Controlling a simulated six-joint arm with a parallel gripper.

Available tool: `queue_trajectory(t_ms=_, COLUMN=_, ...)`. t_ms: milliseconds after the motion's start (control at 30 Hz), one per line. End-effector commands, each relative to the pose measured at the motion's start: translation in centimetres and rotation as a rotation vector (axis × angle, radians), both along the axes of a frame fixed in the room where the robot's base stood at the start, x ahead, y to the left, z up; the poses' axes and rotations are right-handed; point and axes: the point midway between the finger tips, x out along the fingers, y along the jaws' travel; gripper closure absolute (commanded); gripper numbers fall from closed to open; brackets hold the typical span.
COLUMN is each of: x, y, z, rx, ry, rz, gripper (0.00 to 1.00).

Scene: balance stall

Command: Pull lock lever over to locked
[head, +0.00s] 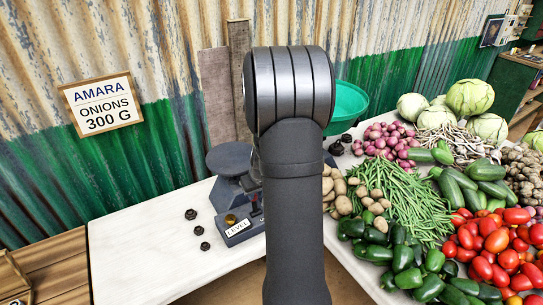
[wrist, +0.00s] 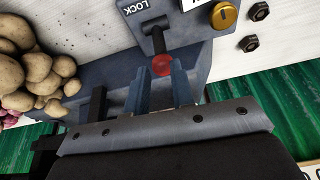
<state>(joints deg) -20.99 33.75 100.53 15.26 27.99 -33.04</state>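The lock lever (wrist: 158,42) is a short dark handle with a red knob. It rises from a slot in the grey scale base beside the LOCK label (wrist: 138,6), which appears upside down in the wrist view. My gripper (wrist: 161,72) is at the lever, its two blue-grey fingers apart on either side of the red knob (wrist: 162,67). I cannot see firm contact on the knob. In the head view the balance scale (head: 232,160) stands on the white table, and my arm hides the lever and my gripper.
A brass knob (wrist: 224,15) and black weights (wrist: 251,43) are near the lever. Potatoes (wrist: 35,65) lie to its left. In the head view a green pan (head: 347,103) and heaped vegetables (head: 410,215) fill the right; the table's left part (head: 135,245) is clear.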

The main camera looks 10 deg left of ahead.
Motion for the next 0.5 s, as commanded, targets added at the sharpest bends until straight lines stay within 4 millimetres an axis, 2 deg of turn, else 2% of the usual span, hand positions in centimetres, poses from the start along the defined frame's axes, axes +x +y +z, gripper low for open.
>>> queue_trajectory(t_ms=33, x=0.0, y=0.0, z=1.5, rx=0.02, ry=-0.022, rz=-0.016, gripper=0.88)
queue_trajectory(t_ms=100, x=-0.1, y=-0.1, z=3.1, rx=0.047, ry=-0.047, rz=-0.038, gripper=1.0)
queue_trajectory(t_ms=200, x=-0.3, y=-0.2, z=5.2, rx=0.081, ry=-0.079, rz=-0.064, gripper=1.0)
queue_trajectory(t_ms=367, x=-0.5, y=-0.3, z=7.1, rx=0.114, ry=-0.107, rz=-0.091, gripper=1.0)
queue_trajectory(t_ms=500, x=-0.6, y=-0.4, z=7.5, rx=0.122, ry=-0.114, rz=-0.098, gripper=1.0)
